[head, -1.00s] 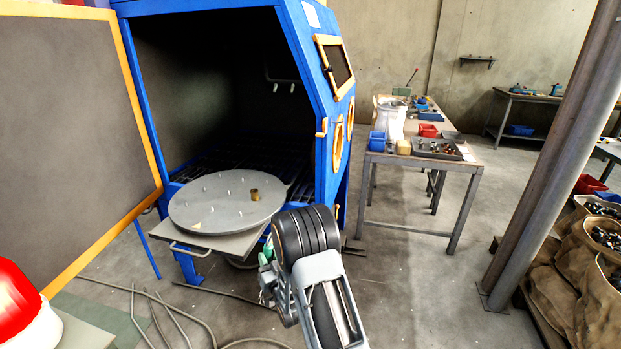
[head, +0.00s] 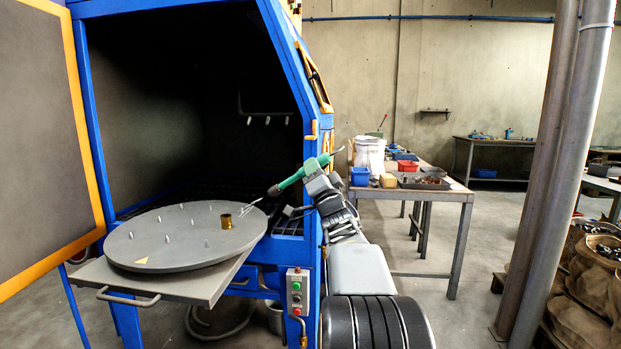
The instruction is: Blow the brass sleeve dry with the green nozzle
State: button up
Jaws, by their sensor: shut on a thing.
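The brass sleeve (head: 226,221) stands upright on the round grey turntable (head: 150,250), near its right side, among several short pegs. My gripper (head: 314,178) is shut on the green nozzle (head: 291,180), to the right of and above the turntable's rim. The nozzle's thin metal tip (head: 250,207) points down and left, toward the sleeve, with a gap between them. The fingertips are small in the picture and partly hidden by the nozzle body.
The turntable sits on a pulled-out shelf in front of the open blue blast cabinet (head: 290,60). An open door (head: 35,140) stands at left. A worktable (head: 440,194) with bins stands behind at right.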

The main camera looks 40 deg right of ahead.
aim_at(295, 178)
jog(key=shift+w+a+f, duration=0.1)
jog(key=shift+w+a, duration=0.1)
jog(key=shift+a, duration=0.15)
jog(key=shift+w+a+f+b, duration=0.8)
jog(key=shift+w+f+b, duration=0.05)
jog(key=shift+w+f, duration=0.1)
jog(key=shift+w+a+f, duration=0.35)
jog(key=shift+w+a, duration=0.1)
jog(key=shift+w, duration=0.1)
jog(key=shift+w, duration=0.75)
jog(key=shift+r, duration=0.1)
